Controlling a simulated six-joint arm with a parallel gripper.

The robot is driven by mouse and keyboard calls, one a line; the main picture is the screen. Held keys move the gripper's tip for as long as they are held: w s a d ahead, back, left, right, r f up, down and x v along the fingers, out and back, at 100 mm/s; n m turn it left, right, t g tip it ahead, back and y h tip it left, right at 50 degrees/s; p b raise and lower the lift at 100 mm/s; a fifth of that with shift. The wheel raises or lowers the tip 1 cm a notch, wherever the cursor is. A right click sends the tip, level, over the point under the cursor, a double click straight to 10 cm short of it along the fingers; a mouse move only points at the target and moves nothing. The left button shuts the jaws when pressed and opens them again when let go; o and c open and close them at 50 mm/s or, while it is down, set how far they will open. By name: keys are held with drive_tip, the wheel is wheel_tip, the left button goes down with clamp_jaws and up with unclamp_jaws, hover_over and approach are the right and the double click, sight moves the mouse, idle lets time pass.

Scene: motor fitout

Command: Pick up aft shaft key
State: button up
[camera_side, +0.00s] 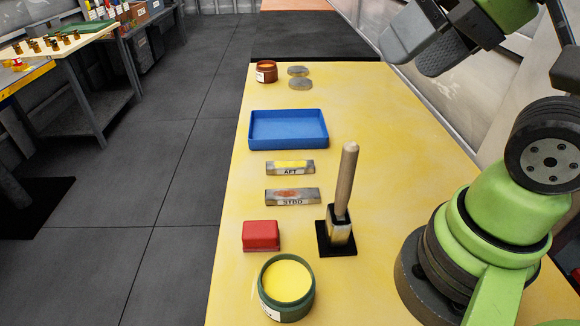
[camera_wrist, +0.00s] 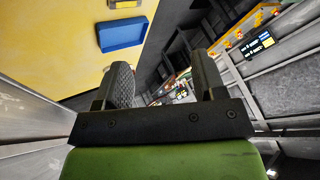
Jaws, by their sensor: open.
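The aft shaft key (camera_side: 290,167) is a grey bar marked AFT with a yellow patch on top. It lies flat on the yellow bench, between the blue tray and a like bar marked STBD (camera_side: 291,197) with a reddish patch. In the wrist view a grey bar with yellow on it, apparently the aft key (camera_wrist: 125,3), is cut off at the top edge. My gripper (camera_wrist: 163,78) is open, with nothing between its two dark fingers. In the side view its fingers show at the upper right, raised above the bench and well away from the key.
The blue tray (camera_side: 288,144) looks empty. A wooden-handled tool (camera_side: 346,180) stands upright in a black-based holder right of the bars. Nearer are a red block (camera_side: 261,235) and a green tub (camera_side: 287,312). A brown jar (camera_side: 266,71) and grey discs (camera_side: 300,84) sit at the far end.

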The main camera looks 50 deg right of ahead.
drive_tip(key=w+d+m+g, duration=0.2)
drive_tip(key=w+m, duration=0.4)
drive_tip(key=w, duration=0.2)
drive_tip(key=m+g+h, duration=0.2)
drive_tip(key=m+g, duration=0.3)
drive_tip(key=m, duration=1.2)
hover_over(294, 164)
drive_tip(key=f, duration=2.5)
drive_tip(key=shift+w+d, duration=0.2)
drive_tip(key=shift+w, duration=0.1)
drive_tip(key=shift+s+a+f, duration=0.1)
drive_tip(key=shift+s+f, duration=0.1)
drive_tip(key=shift+f, duration=1.35)
drive_tip(key=shift+s+a+f, duration=0.1)
drive_tip(key=shift+s+f, duration=0.05)
drive_tip(key=shift+f, duration=1.35)
clamp_jaws()
